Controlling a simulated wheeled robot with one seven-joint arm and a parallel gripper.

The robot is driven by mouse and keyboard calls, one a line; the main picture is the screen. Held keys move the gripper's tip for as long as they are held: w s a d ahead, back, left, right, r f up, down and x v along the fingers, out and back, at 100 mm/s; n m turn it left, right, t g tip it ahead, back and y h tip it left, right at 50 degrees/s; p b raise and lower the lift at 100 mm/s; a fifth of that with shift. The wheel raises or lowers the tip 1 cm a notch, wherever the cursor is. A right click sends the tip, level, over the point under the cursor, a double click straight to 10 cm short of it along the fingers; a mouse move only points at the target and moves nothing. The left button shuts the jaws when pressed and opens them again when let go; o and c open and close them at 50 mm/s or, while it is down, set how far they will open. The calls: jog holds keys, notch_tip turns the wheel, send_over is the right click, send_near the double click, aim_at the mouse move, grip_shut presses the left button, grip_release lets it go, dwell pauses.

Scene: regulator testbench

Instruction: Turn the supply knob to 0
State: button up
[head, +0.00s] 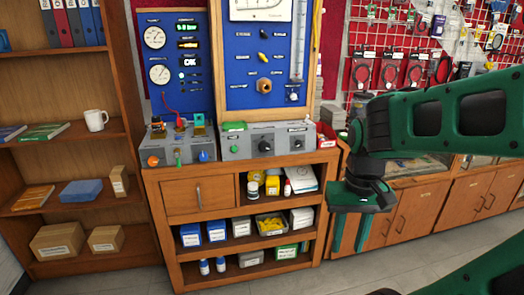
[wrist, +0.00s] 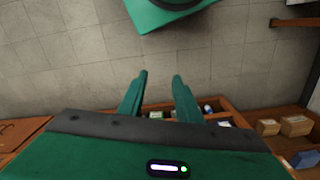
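A grey control box (head: 235,151) on top of the wooden cabinet carries a large black knob (head: 265,147) and a second black knob (head: 297,144). A second grey box (head: 161,147) to its left has an orange knob (head: 153,160), a green one (head: 179,153) and a blue one (head: 203,155). The labels are too small to read, so I cannot tell which is the supply knob or where it points. My gripper (head: 350,236) hangs low, right of the cabinet and apart from the knobs. Its two fingers, also in the wrist view (wrist: 159,78), are apart and empty.
Blue gauge panels (head: 184,65) stand behind the boxes. A red bin (head: 327,135) stands at the cabinet's right end. The cabinet shelves hold boxes and bottles. A bookshelf (head: 130,90) is at left, a low wooden counter (head: 460,195) at right.

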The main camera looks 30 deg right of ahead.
jog(key=o, duration=0.7)
jog(key=shift+s+d+r, duration=0.1)
jog(key=shift+s+r, duration=0.05)
jog(key=shift+s, duration=0.15)
jog(key=w+a+f+m+t+y, duration=0.1)
jog(key=w+f+m+t, duration=0.2)
jog(key=w, duration=1)
jog(key=w+a+f+m+t+y, duration=0.15)
jog(key=w+m+t, duration=0.25)
jog(key=w, duration=0.9)
jog(key=w+a+f+m+t, duration=0.2)
jog(key=w+f+m+t, duration=0.1)
jog(key=w, duration=1)
jog(key=m+t+h, duration=0.7)
jog(key=m+t, duration=0.1)
jog(key=m, duration=1.4)
send_near(265, 149)
jog(key=shift+x, duration=4.9)
